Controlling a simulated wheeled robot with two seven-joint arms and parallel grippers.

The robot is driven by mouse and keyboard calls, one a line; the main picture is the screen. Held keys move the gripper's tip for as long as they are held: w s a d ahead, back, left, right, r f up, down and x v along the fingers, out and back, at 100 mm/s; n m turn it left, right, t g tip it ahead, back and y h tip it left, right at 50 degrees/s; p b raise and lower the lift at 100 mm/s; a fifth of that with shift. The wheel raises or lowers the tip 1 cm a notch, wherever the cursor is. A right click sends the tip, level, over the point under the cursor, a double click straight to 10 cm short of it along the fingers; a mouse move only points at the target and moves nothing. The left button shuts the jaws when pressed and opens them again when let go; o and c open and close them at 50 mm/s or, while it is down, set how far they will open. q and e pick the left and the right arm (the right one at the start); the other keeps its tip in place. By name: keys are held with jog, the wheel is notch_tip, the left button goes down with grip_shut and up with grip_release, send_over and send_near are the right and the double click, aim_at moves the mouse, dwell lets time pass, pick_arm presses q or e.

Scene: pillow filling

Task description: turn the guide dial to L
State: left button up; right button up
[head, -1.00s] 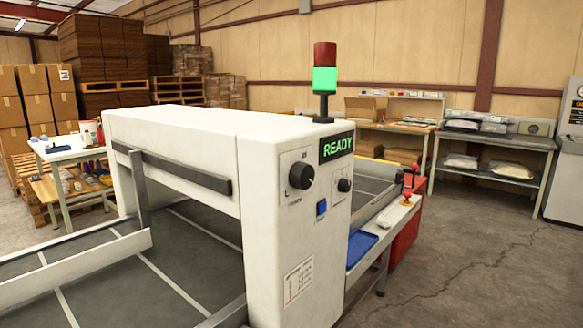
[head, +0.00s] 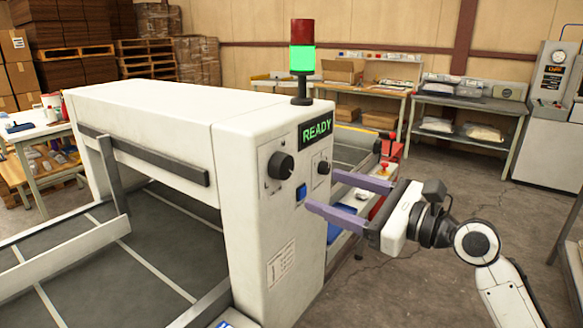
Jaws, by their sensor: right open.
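The large black dial (head: 281,166) sits on the front panel of the white machine (head: 262,240), below and left of the lit READY display (head: 316,128). Its setting is too small to read now. A smaller black knob (head: 323,168) is to its right, and a blue button (head: 301,193) is below. My right gripper (head: 322,190) is open and empty, coming in from the right. Its two purple-grey fingers point toward the panel around the blue button and small knob, right of the large dial. I cannot tell whether they touch the panel. My left gripper is not in view.
A light tower (head: 302,60) glows green on top of the machine. A conveyor bed (head: 160,240) runs beneath its hood at left. A red-topped part (head: 384,166) and a blue tray (head: 340,215) lie behind my right gripper. Open floor is at right.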

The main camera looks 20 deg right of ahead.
aim_at(287, 166)
jog(key=shift+m, duration=0.4)
jog(key=w+a, duration=0.2)
jog(key=w+a+r+p, duration=0.1)
jog(key=w, duration=0.2)
jog(key=w+a+r, duration=0.1)
jog(key=w+a, duration=0.1)
jog(key=w, duration=0.1)
jog(key=shift+w+a+r, duration=0.1)
jog(key=shift+w+a, duration=0.05)
jog(key=shift+a, duration=0.2)
jog(key=c, duration=1)
jog(key=shift+c, duration=0.2)
